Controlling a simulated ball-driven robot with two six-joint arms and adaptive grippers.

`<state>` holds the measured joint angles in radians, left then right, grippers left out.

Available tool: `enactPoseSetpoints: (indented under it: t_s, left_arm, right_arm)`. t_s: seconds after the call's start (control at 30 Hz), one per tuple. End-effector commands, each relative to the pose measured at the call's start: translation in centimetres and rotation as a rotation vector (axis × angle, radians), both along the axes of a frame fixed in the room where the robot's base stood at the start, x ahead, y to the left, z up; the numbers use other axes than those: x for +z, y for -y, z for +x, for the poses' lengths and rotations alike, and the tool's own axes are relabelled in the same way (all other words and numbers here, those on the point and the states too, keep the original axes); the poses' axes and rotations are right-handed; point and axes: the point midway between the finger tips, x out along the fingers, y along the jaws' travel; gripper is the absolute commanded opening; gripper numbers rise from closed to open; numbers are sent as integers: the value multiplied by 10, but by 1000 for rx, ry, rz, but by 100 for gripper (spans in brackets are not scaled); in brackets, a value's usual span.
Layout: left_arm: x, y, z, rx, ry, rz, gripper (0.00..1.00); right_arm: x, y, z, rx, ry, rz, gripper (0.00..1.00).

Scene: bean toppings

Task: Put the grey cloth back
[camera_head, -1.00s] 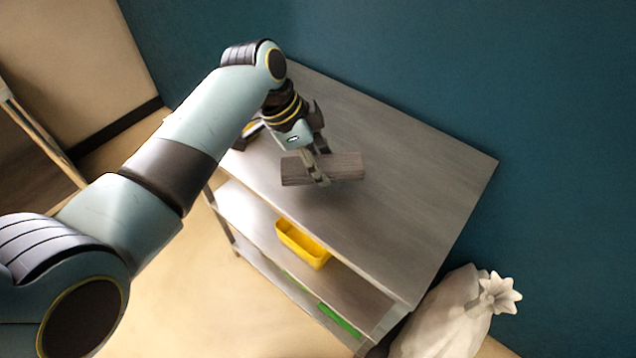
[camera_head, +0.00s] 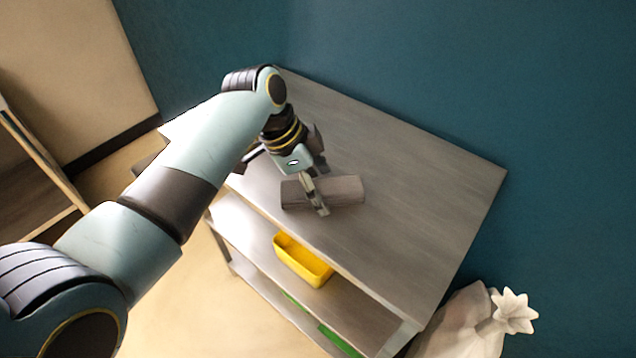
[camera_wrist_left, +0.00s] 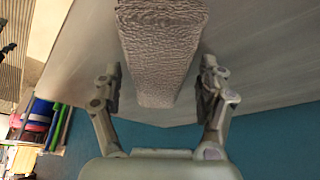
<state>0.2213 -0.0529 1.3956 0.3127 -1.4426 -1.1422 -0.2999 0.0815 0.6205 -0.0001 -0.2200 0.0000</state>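The grey cloth (camera_head: 345,190) is a thick, folded or rolled bar on the top of the grey shelf unit (camera_head: 410,210). In the left wrist view the cloth (camera_wrist_left: 163,45) runs between my fingers, with a textured surface. My left gripper (camera_head: 315,195) reaches down over the cloth, with one finger seen in front of it. In the left wrist view my left gripper (camera_wrist_left: 160,88) has its fingers apart, one on each side of the cloth, with a visible gap on both sides. My right gripper is out of view.
A yellow bin (camera_head: 302,262) stands on the shelf below the top. A pale tied sack (camera_head: 465,325) stands on the floor at the lower right. A blue wall (camera_head: 430,70) is behind the unit. The right part of the top is clear.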

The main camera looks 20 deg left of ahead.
Motion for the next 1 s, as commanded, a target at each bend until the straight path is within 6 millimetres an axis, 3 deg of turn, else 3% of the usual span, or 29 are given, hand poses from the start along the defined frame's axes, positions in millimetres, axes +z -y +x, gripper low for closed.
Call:
enactPoseSetpoints:
  t_s: [0.33,0.8,1.0]
  left_arm:
    - [9,-3,0,0,3,1,75]
    - [97,-37,-16,0,3,1,75]
    - [112,-42,-19,0,1,0,75]
  right_arm:
    - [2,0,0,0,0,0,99]
    - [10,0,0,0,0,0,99]
    - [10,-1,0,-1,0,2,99]
